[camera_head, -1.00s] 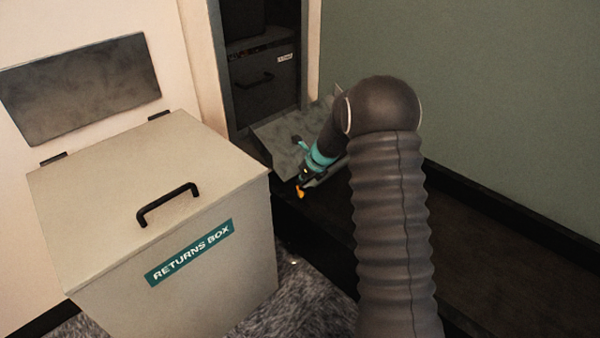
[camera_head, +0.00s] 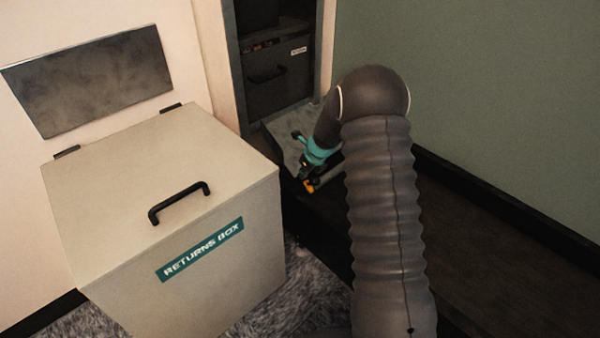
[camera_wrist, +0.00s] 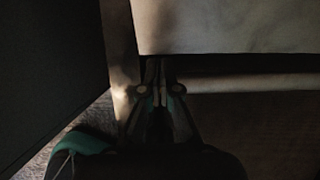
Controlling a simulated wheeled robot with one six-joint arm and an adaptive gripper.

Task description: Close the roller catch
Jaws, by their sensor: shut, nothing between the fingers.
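My gripper (camera_head: 308,185) reaches down in front of a tilted grey plate (camera_head: 283,125) at the foot of the dark cabinet opening. In the wrist view my gripper (camera_wrist: 158,92) is shut and empty. Its fingertips point at a dark gap under a pale panel (camera_wrist: 225,25). A horizontal bar-like edge (camera_wrist: 250,82) runs to the right of the fingertips; I cannot tell whether they touch it. I cannot make out the roller catch for certain in either view. My arm hides part of the plate and the area behind it.
A beige returns box (camera_head: 120,185) with a black handle stands at left, its lid down. A dark unit (camera_head: 275,85) with a handle sits inside the opening. A green wall (camera_head: 480,100) bounds the right. In the wrist view a dark panel (camera_wrist: 45,60) stands close at left.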

